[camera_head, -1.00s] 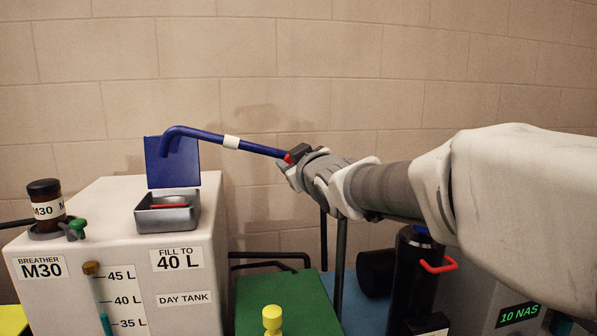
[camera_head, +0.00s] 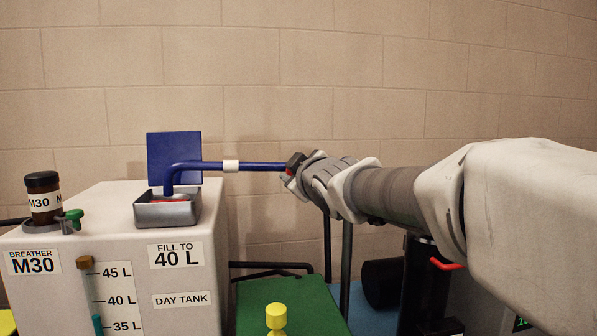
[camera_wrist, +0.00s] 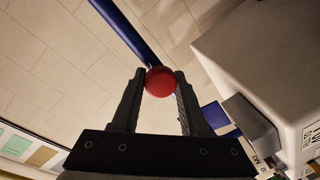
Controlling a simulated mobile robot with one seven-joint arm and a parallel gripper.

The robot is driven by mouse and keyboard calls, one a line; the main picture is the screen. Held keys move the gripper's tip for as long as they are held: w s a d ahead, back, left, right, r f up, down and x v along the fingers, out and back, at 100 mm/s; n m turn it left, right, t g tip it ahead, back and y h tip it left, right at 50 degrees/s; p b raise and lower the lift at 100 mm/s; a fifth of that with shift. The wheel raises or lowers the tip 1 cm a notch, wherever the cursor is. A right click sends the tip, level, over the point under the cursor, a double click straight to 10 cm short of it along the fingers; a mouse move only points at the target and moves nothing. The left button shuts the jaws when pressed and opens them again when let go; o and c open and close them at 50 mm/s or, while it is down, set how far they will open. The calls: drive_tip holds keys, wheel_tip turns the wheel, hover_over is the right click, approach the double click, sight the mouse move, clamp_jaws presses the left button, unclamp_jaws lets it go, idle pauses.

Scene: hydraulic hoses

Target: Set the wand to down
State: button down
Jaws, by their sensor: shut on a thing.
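The wand (camera_head: 205,165) is a blue bent tube with a white band. Its long part lies nearly level, and its hooked end points down at the open grey filler box (camera_head: 165,213) on top of the day tank (camera_head: 120,205). The tip is hidden behind the box's front rim, so its depth inside cannot be told. My gripper (camera_head: 292,165) is shut on the wand's right end. In the wrist view a red round end (camera_wrist: 160,81) sits between my two fingertips, with the blue tube (camera_wrist: 122,28) running beyond it.
The raised blue lid (camera_head: 174,145) stands behind the filler box. A brown breather jar (camera_head: 43,185) and green valve (camera_head: 74,216) are left of it. A green surface with a yellow knob (camera_head: 276,315) lies below. A dark cylinder with a red handle (camera_head: 445,264) stands under my arm.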

drive_tip(key=shift+w+d+f, duration=0.15)
drive_tip(key=shift+d+f, duration=0.05)
drive_tip(key=shift+f, duration=0.65)
drive_tip(key=shift+c, duration=2.1)
unclamp_jaws()
drive_tip(key=shift+r, duration=0.1)
drive_tip(key=r+p+v, duration=0.1)
drive_tip(key=p+v, duration=0.4)
drive_tip(key=v, duration=1.2)
drive_tip(key=shift+s+p, duration=0.35)
drive_tip(key=shift+a, duration=0.15)
